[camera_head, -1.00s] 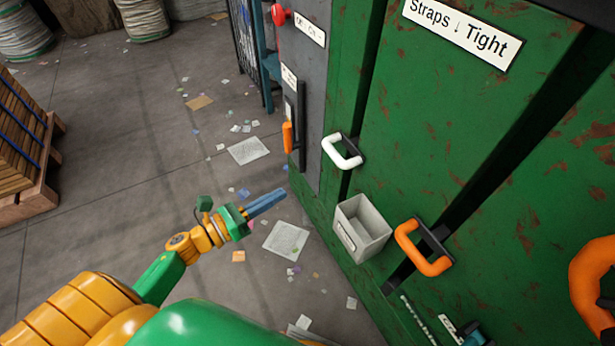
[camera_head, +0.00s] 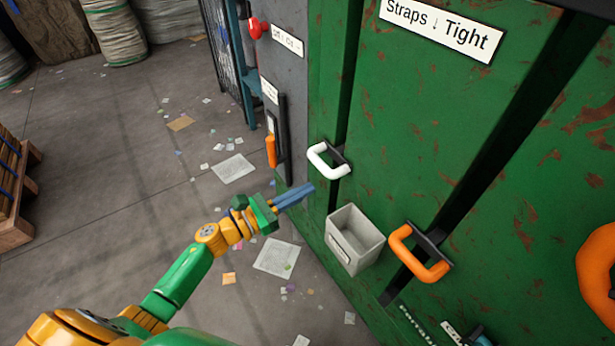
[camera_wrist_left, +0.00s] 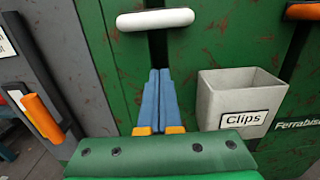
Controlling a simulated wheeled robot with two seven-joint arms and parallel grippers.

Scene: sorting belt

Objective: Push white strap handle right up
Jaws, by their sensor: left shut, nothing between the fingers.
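The white strap handle (camera_head: 327,161) sits on a black mount on the green machine front, over a dark vertical slot. My left gripper (camera_head: 309,189) is shut and empty, its blue fingers pressed together, just below and to the left of the white handle in the head view. In the left wrist view the white handle (camera_wrist_left: 155,19) is beyond the blue fingertips (camera_wrist_left: 159,74), with a visible gap between them. An orange strap handle (camera_head: 420,254) is on another slot to the right. The right gripper is not in view.
A grey bin (camera_head: 354,240) labelled "Clips" in the wrist view is fixed to the front, just right of my gripper. An orange lever (camera_head: 271,150) and a red knob (camera_head: 254,27) are on the grey panel at left. Paper scraps litter the open floor.

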